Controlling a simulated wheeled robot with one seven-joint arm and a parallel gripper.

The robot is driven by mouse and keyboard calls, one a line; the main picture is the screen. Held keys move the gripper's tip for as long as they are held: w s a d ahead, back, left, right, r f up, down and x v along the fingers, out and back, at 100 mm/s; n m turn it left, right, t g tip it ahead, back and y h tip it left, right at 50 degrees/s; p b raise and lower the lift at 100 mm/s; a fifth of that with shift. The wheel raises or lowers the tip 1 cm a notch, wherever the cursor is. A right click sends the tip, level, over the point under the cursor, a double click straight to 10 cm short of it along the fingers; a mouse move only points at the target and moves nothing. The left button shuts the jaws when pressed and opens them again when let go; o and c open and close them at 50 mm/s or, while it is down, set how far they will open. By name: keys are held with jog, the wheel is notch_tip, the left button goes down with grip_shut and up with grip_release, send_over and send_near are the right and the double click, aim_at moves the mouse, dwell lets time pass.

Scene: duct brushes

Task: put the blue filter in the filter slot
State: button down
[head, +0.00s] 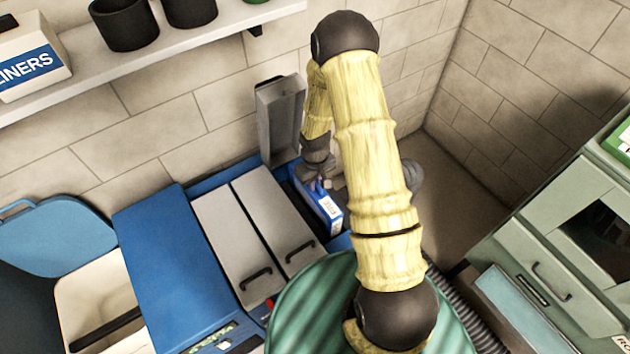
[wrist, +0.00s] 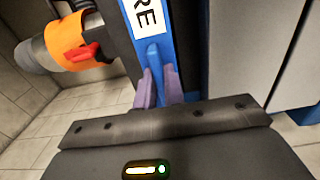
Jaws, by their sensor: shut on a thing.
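The blue filter (head: 327,211) has a white label with dark print and shows beside the grey covers in the head view. In the wrist view the filter (wrist: 170,40) runs up from my gripper, with a raised blue tab. My gripper (wrist: 158,88) is shut on this tab, with a purple fingertip on either side. In the head view my gripper (head: 318,182) is partly hidden behind my arm. I cannot tell how deep the filter sits.
A grey lid (head: 281,120) stands upright against the wall behind the filter. Two closed grey covers (head: 262,235) with black handles lie to the left. An orange clamp (wrist: 70,40) with a red lever circles a grey duct.

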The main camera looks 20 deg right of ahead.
jog(key=shift+f+b, duration=3.2)
jog(key=shift+f, duration=1.3)
jog(key=c, duration=1.4)
grip_release()
notch_tip(320, 180, up, 17)
jog(key=shift+r+b, duration=0.2)
jog(key=shift+b, duration=0.25)
jog(key=shift+r, duration=0.1)
